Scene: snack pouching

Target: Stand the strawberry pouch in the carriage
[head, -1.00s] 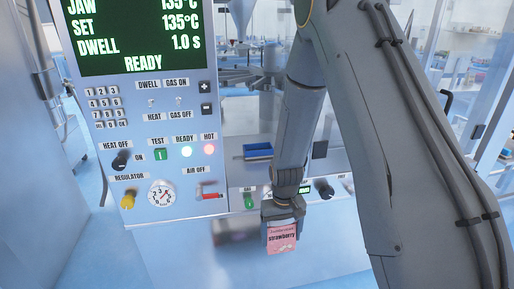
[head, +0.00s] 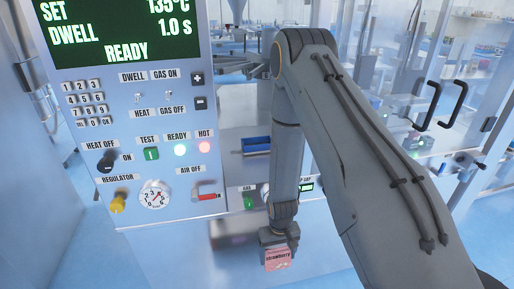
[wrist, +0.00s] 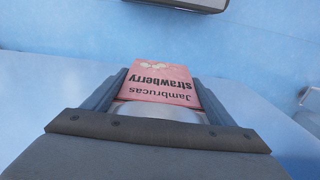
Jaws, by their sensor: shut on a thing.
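The strawberry pouch (head: 279,259) is pink with dark lettering and hangs below my gripper (head: 279,238) in the head view. In the wrist view the pouch (wrist: 160,82) sits between the two fingers of my gripper (wrist: 158,95), which is shut on it. Its lettering reads upside down there. The pouch is in the air in front of the machine's lower front. I cannot make out the carriage for certain in either view.
A machine panel (head: 128,105) with a display, keypad and knobs stands at the left. A red-handled air valve (head: 208,196) sticks out from it. A blue tray (head: 256,144) lies on the ledge behind my arm. Glass doors with black handles (head: 447,105) are at the right.

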